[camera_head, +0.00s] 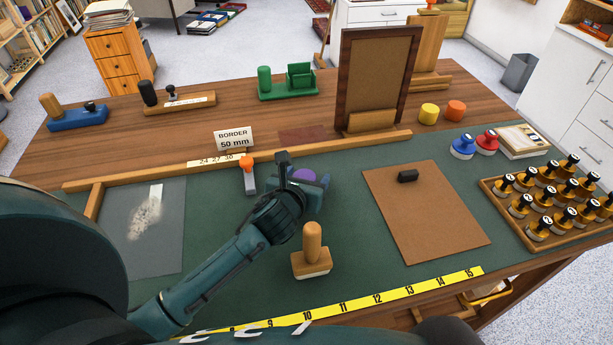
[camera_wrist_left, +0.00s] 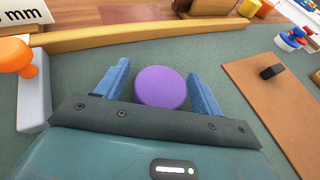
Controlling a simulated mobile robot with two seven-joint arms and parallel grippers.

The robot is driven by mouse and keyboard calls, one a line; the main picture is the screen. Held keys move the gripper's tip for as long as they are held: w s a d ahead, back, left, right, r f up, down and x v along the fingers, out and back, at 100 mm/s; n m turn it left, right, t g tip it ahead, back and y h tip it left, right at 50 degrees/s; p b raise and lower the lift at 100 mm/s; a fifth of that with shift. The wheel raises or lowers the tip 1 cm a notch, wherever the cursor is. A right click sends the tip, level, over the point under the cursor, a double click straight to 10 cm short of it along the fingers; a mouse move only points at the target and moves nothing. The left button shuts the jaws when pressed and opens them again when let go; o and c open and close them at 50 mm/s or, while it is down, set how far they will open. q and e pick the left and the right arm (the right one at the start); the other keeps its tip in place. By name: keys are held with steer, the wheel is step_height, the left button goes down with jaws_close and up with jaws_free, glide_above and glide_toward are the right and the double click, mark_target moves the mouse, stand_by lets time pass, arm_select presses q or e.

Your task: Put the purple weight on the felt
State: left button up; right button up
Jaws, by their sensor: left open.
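The purple weight (camera_wrist_left: 160,87) is a round disc seen from above in the left wrist view, on the dark green work surface. In the head view the purple weight (camera_head: 303,174) is partly hidden by my left gripper (camera_head: 310,183). My left gripper is open, with one blue finger on each side of the weight and a small gap at each side. I cannot tell for sure which surface is the felt; a dark red flat patch (camera_head: 302,135) lies on the wood behind the rail, and the green surface (camera_head: 345,240) covers the front.
An orange-knobbed tool (camera_head: 249,176) stands left of the gripper. A wooden-handled block (camera_head: 312,252) stands in front. A brown board (camera_head: 425,212) with a black piece lies right. A wooden rail (camera_head: 290,152) and a standing frame (camera_head: 378,80) are behind. A stamp tray (camera_head: 550,205) is far right.

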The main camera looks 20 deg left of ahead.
arm_select(q)
steer(key=v, duration=0.7)
stand_by(0.4)
